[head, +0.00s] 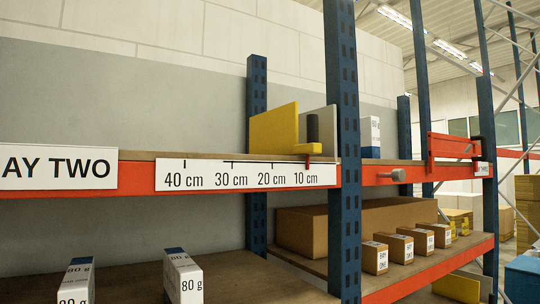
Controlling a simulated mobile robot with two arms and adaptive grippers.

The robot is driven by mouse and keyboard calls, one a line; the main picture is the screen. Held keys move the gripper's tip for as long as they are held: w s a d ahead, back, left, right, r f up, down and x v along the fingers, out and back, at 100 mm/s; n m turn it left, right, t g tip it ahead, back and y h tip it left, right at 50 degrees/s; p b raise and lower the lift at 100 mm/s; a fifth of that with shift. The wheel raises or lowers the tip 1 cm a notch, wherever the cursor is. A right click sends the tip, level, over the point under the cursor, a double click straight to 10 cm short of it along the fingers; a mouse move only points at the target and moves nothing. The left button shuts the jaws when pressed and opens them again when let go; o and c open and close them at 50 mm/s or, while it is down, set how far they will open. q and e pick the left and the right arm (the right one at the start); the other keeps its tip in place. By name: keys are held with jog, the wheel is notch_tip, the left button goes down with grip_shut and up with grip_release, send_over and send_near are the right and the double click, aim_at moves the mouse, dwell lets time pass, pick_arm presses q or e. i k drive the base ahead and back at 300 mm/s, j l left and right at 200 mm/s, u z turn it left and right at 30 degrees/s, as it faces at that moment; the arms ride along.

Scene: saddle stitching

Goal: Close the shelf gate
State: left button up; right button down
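A red slatted panel (440,147), which looks like the shelf gate, is at the right bay, beside the blue post at the far right. It stands above the orange beam and is seen at an angle. A black part (474,147) sits at its right end. Neither of my grippers is in view.
A blue post (343,150) stands in front. Left of it, a yellow plate (274,130) and a dark cylinder (312,128) stand on the upper shelf above a centimetre scale (245,175). Small boxes (375,257) line the lower right shelf; white boxes (183,277) stand lower left.

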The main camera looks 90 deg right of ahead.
aim_at(433, 154)
jog(key=z, duration=3.95)
jog(key=u, duration=0.25)
jog(key=i+l+u, duration=0.45)
jog(key=l+u, duration=0.15)
jog(key=i+l+u, duration=0.15)
jog(key=l+u, duration=0.2)
